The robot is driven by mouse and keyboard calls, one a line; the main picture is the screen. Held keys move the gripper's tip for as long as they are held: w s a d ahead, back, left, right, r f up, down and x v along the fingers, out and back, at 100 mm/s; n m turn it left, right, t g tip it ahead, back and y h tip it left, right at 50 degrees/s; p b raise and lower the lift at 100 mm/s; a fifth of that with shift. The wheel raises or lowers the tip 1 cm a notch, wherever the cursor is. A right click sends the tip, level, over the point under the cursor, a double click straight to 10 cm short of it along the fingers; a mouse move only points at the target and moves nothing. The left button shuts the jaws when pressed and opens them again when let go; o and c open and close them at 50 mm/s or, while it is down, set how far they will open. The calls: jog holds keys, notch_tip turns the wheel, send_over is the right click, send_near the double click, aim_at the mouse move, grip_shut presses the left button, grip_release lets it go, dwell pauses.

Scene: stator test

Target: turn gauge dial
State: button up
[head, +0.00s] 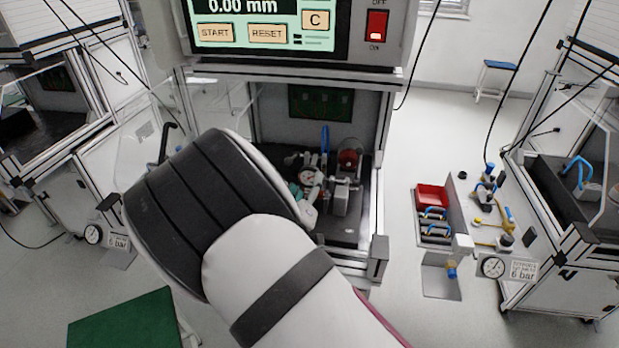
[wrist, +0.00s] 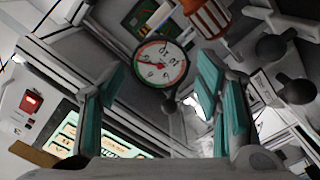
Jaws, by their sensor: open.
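The gauge dial (wrist: 162,64) has a round white face with a red and green rim. In the wrist view it lies between and beyond the two teal fingers of my gripper (wrist: 163,74). Its face appears tilted there, and I see no finger touching it. In the head view the small dial (head: 307,175) shows inside the test cabinet, with my gripper (head: 299,189) close beside it at its lower left. My gripper is open and empty. My forearm hides part of the cabinet floor in the head view.
The cabinet frame (head: 381,190) stands right of my gripper. A red-topped part (head: 348,160) and metal fixture (head: 341,197) stand beside the dial. A control panel (head: 270,30) hangs above. In the wrist view an orange-and-white striped cylinder (wrist: 208,17) and dark knobs (wrist: 296,90) are close by.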

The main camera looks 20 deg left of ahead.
aim_at(308, 179)
jog(key=shift+x, duration=1.9)
jog(key=shift+c, duration=0.5)
jog(key=c, duration=0.8)
jog(key=m, duration=0.5)
jog(key=shift+m, duration=0.3)
jog(key=m, duration=0.6)
jog(key=shift+p, duration=0.35)
jog(key=shift+a, duration=0.1)
